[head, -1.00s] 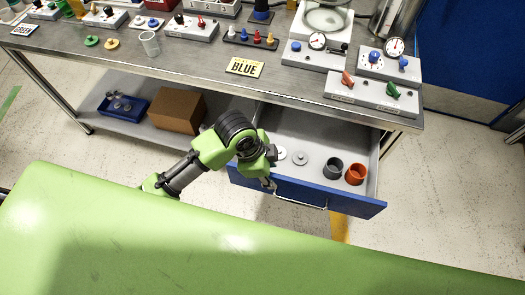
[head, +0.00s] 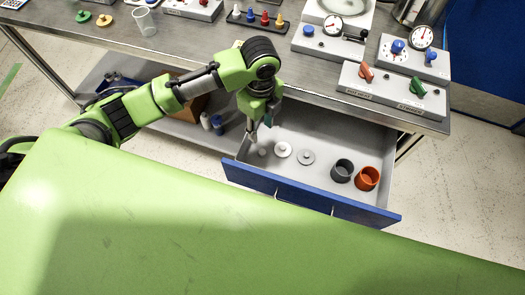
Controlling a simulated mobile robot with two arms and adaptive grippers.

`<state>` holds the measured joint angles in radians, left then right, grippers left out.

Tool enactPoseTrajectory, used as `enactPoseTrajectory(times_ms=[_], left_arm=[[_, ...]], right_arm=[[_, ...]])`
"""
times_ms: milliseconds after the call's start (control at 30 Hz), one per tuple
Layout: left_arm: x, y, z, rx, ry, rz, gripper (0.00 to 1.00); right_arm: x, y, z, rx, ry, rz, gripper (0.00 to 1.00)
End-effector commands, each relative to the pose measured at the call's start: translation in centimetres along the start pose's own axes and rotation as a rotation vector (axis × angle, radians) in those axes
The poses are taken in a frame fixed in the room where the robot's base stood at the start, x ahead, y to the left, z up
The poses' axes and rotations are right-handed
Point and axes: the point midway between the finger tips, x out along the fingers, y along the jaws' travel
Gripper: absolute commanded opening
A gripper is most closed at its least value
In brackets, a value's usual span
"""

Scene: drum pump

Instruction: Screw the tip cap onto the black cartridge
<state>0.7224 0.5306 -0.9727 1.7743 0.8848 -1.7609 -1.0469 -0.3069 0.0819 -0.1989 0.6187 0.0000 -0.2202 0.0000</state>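I cannot single out the tip cap or the black cartridge for certain. The open drawer (head: 325,139) holds two pale round discs (head: 283,150) (head: 307,157), a dark grey cup (head: 342,171) and an orange cup (head: 367,178). My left gripper (head: 258,131) points down over the drawer's left end. Its fingers are small and partly hidden, so their opening is unclear. My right gripper is not in view.
The drawer's blue front (head: 310,195) juts out below the metal bench (head: 200,50). A panel with red and green knobs (head: 392,92) stands near the bench's front edge. The floor at right is clear.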

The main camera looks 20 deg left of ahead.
Motion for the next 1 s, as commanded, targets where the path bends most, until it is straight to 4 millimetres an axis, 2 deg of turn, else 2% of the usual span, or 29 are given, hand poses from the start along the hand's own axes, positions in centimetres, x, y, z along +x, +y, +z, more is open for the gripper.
enactPoseTrajectory(times_ms=[167,400,500,900,1000], left_arm=[[2.3,0.1,-0.1,-0.002,0.002,0.004,0.36],[6.9,0.1,-0.1,-0.002,0.002,0.003,0.36],[8.0,0.0,-0.1,-0.001,0.001,0.0,0.36],[8.6,0.0,-0.1,-0.001,0.001,0.0,0.36],[9.3,0.0,-0.3,-0.002,0.002,0.001,0.36]], right_arm=[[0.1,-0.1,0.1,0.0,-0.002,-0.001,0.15],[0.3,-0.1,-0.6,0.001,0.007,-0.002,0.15],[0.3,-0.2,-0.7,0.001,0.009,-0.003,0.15],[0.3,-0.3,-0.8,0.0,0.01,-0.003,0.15],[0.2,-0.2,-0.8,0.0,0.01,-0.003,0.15]])
